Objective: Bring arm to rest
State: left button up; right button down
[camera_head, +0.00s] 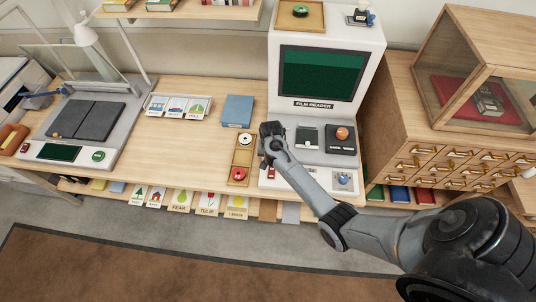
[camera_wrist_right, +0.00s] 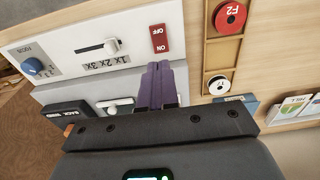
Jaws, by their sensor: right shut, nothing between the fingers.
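My right arm comes in from the right in the head view. Its gripper (camera_head: 268,158) is over the left side of the film reader's (camera_head: 326,72) base, beside the wooden reel tray (camera_head: 253,158). In the right wrist view the purple fingers (camera_wrist_right: 156,84) are together with nothing between them. They point at the control panel near the red on/off switch (camera_wrist_right: 159,39); contact cannot be told. My left gripper is not in view.
The tray holds a red reel (camera_head: 238,174) and a white reel (camera_head: 245,140). A blue box (camera_head: 238,110) and picture cards (camera_head: 176,106) lie left of the reader. A scanner (camera_head: 85,130) stands far left. A glass-topped drawer cabinet (camera_head: 445,150) stands right.

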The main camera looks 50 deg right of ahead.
jog(key=s+f+g+p, duration=0.25)
jog(key=s+f, duration=0.25)
jog(key=s, duration=0.6)
jog(key=s+a+r+n+h+p, duration=0.1)
jog(key=s+a+r+n+p, duration=0.15)
jog(key=s, duration=0.25)
jog(key=s+a+r+n+p, duration=0.1)
jog(key=s+a+r, duration=0.15)
jog(key=s, duration=0.25)
jog(key=s+a+r+n+t+y+p, duration=0.1)
jog(key=a+r+n+t, duration=0.1)
jog(key=a+r+n, duration=0.2)
jog(key=a+r+n+t+p, duration=0.1)
jog(key=a+r+n+t, duration=0.2)
jog(key=a+r, duration=0.7)
notch_tip(320, 180, up, 8)
jog(key=shift+s+a+f+n+y, duration=0.25)
jog(key=shift+s+n+y, duration=0.15)
jog(key=shift+n, duration=0.45)
jog(key=shift+t, duration=0.25)
